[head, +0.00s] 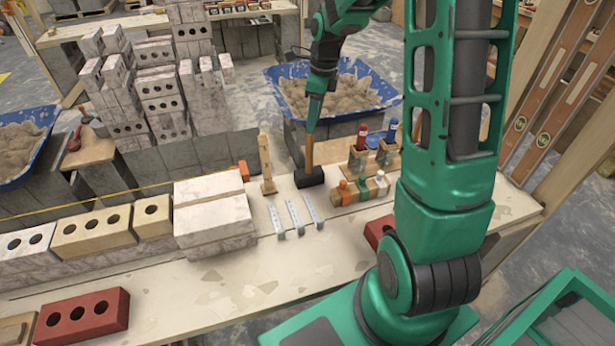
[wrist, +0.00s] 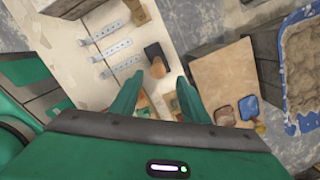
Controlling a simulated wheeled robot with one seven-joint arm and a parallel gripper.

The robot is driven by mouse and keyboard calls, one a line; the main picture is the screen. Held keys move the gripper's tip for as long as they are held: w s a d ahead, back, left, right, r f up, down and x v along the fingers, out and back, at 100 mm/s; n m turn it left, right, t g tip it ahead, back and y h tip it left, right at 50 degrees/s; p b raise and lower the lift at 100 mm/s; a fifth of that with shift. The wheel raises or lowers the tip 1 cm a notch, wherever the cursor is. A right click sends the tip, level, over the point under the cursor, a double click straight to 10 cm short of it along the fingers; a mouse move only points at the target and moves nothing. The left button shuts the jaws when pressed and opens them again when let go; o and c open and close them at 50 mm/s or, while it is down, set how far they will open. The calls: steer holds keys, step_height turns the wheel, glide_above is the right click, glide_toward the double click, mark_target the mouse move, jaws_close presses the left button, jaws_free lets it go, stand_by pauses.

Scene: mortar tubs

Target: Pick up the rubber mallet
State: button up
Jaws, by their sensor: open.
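The rubber mallet stands head-down on the bench, its black head (head: 309,178) resting on the top and its wooden handle (head: 309,150) pointing up. My gripper (head: 312,118) points down above it, at the upper end of the handle. In the wrist view the black mallet head (wrist: 155,52) lies just beyond my open fingertips (wrist: 160,77), with the handle partly seen between the fingers. I cannot tell whether either finger touches the handle.
Metal straps (head: 293,217) lie left of the mallet, with an upright notched wooden piece (head: 266,163) behind them. Small bottles (head: 363,190) and a wooden holder (head: 372,157) with red and blue-handled tools stand close on the right. White blocks (head: 212,212) are further left.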

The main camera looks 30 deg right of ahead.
mark_target(308, 146)
steer(key=f, duration=0.3)
steer(key=a+f, duration=0.1)
steer(key=f, duration=0.3)
steer(key=w+f, duration=0.1)
steer(key=f, duration=0.2)
steer(key=shift+a+f, duration=0.2)
steer(key=shift+f, duration=0.05)
jaws_close()
